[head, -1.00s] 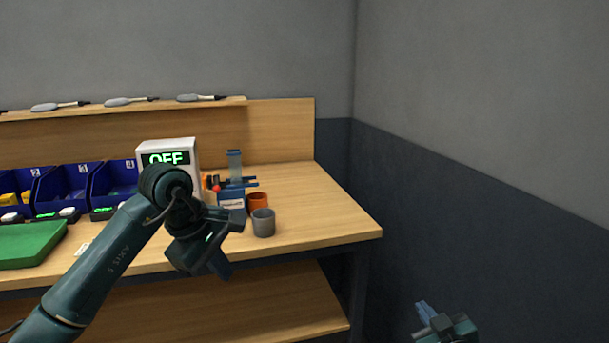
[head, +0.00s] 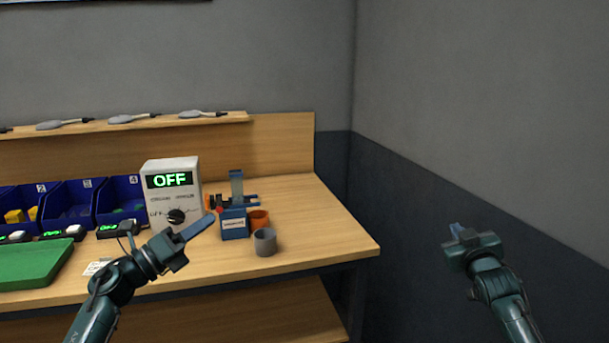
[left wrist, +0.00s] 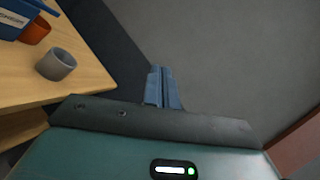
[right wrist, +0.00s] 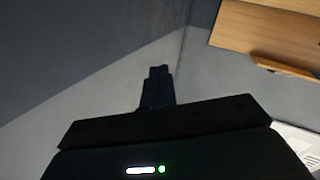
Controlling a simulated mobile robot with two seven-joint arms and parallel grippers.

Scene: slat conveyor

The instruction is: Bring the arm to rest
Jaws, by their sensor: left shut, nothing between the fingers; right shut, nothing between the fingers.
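My left gripper (head: 198,227) is shut and empty. In the head view it appears in front of the control box and the blue block, its fingers pointing up and right; I cannot tell its exact height over the bench. Its closed blue fingers also show in the left wrist view (left wrist: 161,86). My right gripper (head: 458,231) is shut and empty, off the bench's right end in front of the dark lower wall. Its closed fingers show dark in the right wrist view (right wrist: 158,84).
The wooden bench (head: 320,225) holds a control box reading OFF (head: 172,194), a blue block (head: 235,224), an orange cup (head: 259,219), a grey cup (head: 265,243), a green tray (head: 38,262) and blue bins (head: 80,202). The bench's right end is clear.

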